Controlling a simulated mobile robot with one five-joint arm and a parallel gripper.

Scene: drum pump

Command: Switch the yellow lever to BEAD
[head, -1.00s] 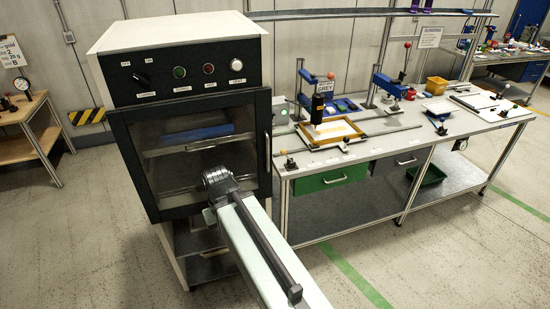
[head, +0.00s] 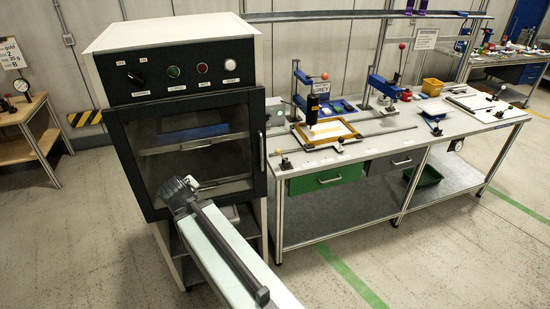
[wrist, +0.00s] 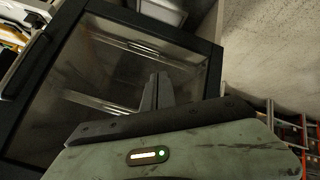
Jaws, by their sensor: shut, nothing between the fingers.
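I cannot make out a yellow lever or a BEAD label in either view. My gripper (wrist: 157,90) shows in the wrist view with its fingers together and nothing between them. It points toward the glass door (wrist: 105,75) of the dark-framed cabinet; I cannot tell the gap.
The cabinet's control panel (head: 185,70) has a black knob and several buttons. A workbench (head: 300,163) with a green drawer (head: 325,180) and presses stands to the right. A small wooden table (head: 30,120) is at the left. The floor in front is clear.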

